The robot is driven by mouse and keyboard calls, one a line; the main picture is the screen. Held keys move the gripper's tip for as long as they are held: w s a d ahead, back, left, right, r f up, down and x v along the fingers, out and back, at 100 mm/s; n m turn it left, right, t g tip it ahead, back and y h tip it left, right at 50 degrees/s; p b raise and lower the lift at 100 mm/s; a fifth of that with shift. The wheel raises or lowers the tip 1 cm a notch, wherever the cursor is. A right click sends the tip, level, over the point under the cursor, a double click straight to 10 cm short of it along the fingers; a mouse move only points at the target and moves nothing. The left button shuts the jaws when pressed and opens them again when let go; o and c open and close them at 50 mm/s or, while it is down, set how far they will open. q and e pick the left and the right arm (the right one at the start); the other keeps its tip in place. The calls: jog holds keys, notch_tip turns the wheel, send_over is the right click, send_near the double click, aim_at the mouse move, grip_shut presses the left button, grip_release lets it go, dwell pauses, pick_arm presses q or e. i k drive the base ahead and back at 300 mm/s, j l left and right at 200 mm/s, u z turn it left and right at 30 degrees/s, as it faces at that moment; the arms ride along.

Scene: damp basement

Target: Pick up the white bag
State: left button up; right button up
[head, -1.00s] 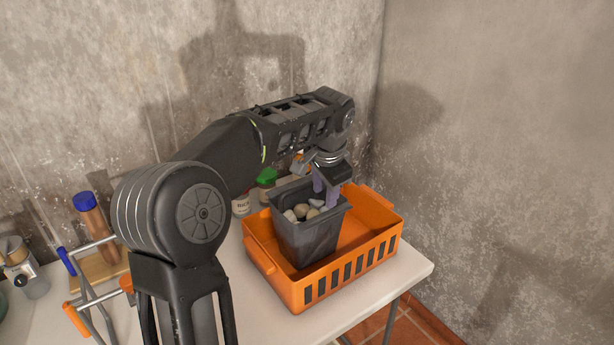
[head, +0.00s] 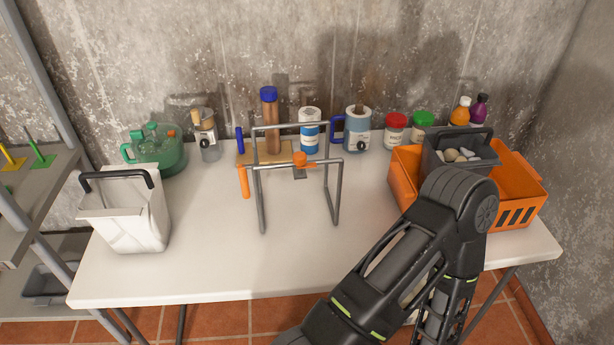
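The white bag (head: 128,222) stands upright at the left end of the white table in the head view. It is an open-topped, box-like carrier with a dark handle (head: 117,178) raised over its rim. Its inside is mostly hidden. My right arm (head: 425,240) is folded over the right front part of the table, well away from the bag. Its gripper does not show. My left gripper is out of view. Nothing touches the bag.
The white table (head: 210,240) is clear between the bag and a grey metal frame (head: 262,190). A green watering can (head: 155,150) stands behind the bag. Shelving (head: 35,165) is close on the left. An orange crate (head: 405,172) holds a dark bin (head: 455,142) with stones.

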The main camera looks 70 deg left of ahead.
aim_at(125, 205)
jog(key=u, duration=0.45)
jog(key=i+l+u, duration=0.1)
jog(key=u, duration=0.35)
jog(key=l+u, duration=0.1)
jog(key=u, duration=0.8)
jog(key=l+u, duration=0.15)
jog(key=u, duration=0.3)
jog(key=l+u, duration=0.1)
jog(key=u, duration=0.35)
